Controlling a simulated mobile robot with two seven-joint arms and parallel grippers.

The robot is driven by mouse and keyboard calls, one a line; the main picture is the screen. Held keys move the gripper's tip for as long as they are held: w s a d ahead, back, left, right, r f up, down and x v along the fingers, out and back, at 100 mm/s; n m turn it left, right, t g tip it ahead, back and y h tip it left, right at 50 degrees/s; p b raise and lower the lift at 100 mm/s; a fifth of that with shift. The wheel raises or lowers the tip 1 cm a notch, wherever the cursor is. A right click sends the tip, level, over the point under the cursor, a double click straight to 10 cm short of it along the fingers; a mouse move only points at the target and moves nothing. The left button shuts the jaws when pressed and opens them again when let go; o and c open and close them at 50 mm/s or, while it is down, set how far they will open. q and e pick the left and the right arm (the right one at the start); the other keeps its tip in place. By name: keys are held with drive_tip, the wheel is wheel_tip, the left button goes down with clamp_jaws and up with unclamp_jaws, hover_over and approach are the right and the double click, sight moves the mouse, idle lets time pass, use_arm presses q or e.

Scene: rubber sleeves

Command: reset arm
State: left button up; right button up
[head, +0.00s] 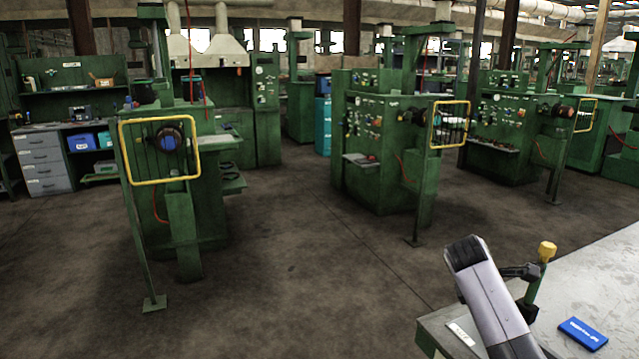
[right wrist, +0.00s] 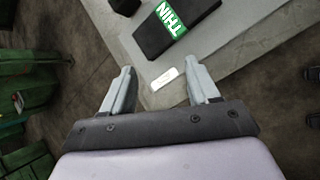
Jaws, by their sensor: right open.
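My right gripper (right wrist: 159,66) is open in the right wrist view, with its two fingers apart and nothing held between them. My right arm (head: 490,290) reaches up from the bottom of the head view, over the near left corner of the grey table (head: 610,265). My left gripper is out of view.
A blue flat item (head: 583,334) lies on the table. A green post with a yellow knob (head: 546,252) stands near its edge. A black item with a green label (right wrist: 174,24) shows beyond the fingers. Green machines (head: 385,150) stand behind; the floor (head: 300,280) between is clear.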

drive_tip(key=s+a+f+m+y, duration=0.2)
drive_tip(key=s+f+m, duration=0.2)
drive_tip(key=s+f, duration=0.4)
drive_tip(key=s+a+f+m+y, duration=0.1)
drive_tip(key=s+a+f+m, duration=0.2)
drive_tip(key=s+f, duration=0.5)
drive_tip(key=s+a+r+m+y, duration=0.2)
drive_tip(key=s+a+r+m, duration=0.15)
drive_tip(key=s, duration=0.75)
drive_tip(key=s+a+r+m+y, duration=0.2)
drive_tip(key=s+a+m, duration=0.15)
drive_tip(key=s, duration=0.85)
drive_tip(key=w+a+f+t+y, duration=0.1)
drive_tip(key=w+a+f+t, duration=0.1)
drive_tip(key=w+f+t, duration=0.4)
drive_tip(key=shift+w+f+t+y, duration=0.15)
drive_tip(key=shift+f+t+y, duration=0.3)
drive_tip(key=shift+f, duration=1.35)
drive_tip(key=shift+a, duration=0.1)
